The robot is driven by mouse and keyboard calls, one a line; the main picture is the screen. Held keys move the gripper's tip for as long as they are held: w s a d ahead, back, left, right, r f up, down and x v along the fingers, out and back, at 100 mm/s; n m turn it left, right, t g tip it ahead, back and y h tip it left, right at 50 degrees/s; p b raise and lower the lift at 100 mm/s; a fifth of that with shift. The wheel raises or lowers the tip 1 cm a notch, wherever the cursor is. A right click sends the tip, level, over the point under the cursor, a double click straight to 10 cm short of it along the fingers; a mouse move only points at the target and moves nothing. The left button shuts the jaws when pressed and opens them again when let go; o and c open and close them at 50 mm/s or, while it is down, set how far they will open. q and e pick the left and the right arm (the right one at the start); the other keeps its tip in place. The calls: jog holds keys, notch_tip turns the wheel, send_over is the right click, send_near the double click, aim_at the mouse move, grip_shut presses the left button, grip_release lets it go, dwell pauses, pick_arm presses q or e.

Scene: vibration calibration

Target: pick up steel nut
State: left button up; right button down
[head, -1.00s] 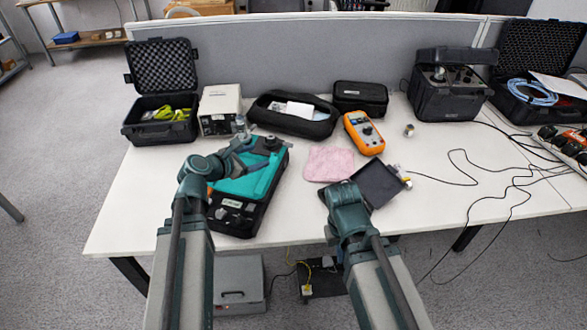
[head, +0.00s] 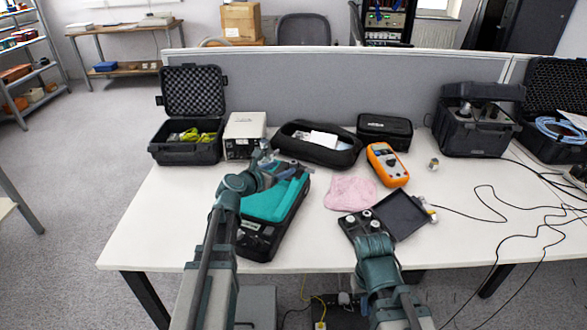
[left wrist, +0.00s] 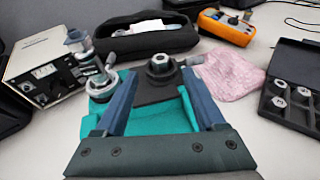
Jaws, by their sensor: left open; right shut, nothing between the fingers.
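A small silver piece that looks like the steel nut (head: 433,164) stands on the table, right of the orange multimeter. My left gripper (head: 277,167) is open above the black case with the teal cloth (head: 262,205). In the left wrist view, its two fingers (left wrist: 158,82) are spread, empty, with a dark block bearing a round metal fitting (left wrist: 160,65) beyond them. A clamp-like metal tool (left wrist: 103,78) lies left of the fingers. My right gripper (head: 372,238) is shut and empty, at the near side of a small open black case (head: 402,216) holding several metal fittings; its fingertips are hard to see.
The orange multimeter (head: 387,164) and pink cloth (head: 350,192) lie mid-table. A black pouch (head: 316,145), a beige meter box (head: 243,135) and an open foam case (head: 186,140) stand behind. Black cables (head: 490,218) cross the right side.

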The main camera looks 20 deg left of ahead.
aim_at(293, 162)
pick_arm(q)
jog(key=shift+w+d, duration=0.1)
jog(key=shift+w, duration=0.15)
jog(key=b+x, duration=0.1)
jog(key=x, duration=0.4)
jog(key=shift+w+r, duration=0.1)
jog(key=shift+w, duration=0.05)
jog(key=shift+c, duration=0.2)
grip_shut()
